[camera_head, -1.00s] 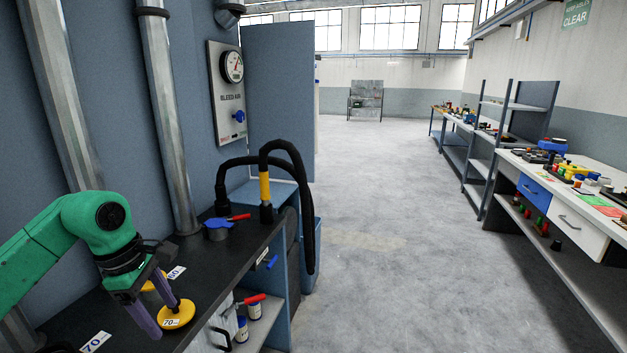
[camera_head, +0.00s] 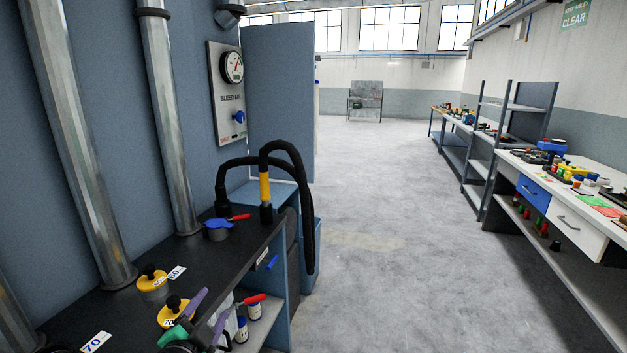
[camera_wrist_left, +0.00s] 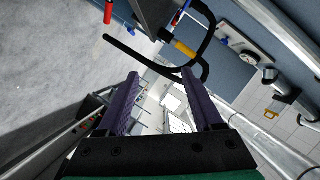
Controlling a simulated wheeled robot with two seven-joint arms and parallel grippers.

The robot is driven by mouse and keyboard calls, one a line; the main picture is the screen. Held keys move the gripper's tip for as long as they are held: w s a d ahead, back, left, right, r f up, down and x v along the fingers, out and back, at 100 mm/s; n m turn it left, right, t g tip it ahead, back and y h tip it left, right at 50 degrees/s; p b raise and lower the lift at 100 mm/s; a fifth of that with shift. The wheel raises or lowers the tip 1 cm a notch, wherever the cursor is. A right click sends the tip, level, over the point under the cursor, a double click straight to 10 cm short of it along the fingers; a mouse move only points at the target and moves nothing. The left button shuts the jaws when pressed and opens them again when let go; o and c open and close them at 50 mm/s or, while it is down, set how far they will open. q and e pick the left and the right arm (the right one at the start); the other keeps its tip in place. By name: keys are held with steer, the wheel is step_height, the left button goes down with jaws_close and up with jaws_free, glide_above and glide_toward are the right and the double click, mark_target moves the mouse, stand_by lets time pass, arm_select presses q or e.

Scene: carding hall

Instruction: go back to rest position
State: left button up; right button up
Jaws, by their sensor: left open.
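My left gripper (camera_head: 208,318) shows low in the head view, at the front edge of the dark bench (camera_head: 110,312). In the left wrist view its two purple fingers (camera_wrist_left: 160,100) are apart with nothing between them. Two yellow discs with black knobs lie on the bench: one (camera_head: 151,283) beside the "60" label, and one (camera_head: 174,312) just behind the gripper, partly hidden by it. My right gripper is not in view.
A gauge panel (camera_head: 228,95) is on the wall. The floor (camera_head: 380,240) is clear up to the right-hand workbench (camera_head: 560,170).

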arm_select(q)
steer(key=s+a+f+n+g, duration=0.2)
steer(key=s+f+n+g, duration=0.75)
steer(key=s+f, duration=1)
steer(key=s+f+m+g, duration=0.1)
steer(key=s+f+g, duration=0.15)
steer(key=f, duration=0.95)
steer(key=s+f+g, duration=0.1)
steer(key=s+f, duration=0.2)
steer(key=f, duration=1)
steer(key=s+a+f+g, duration=0.1)
steer(key=s+a+f, duration=0.2)
steer(key=s+f, duration=0.9)
steer(key=s, duration=0.3)
steer(key=shift+s, duration=0.15)
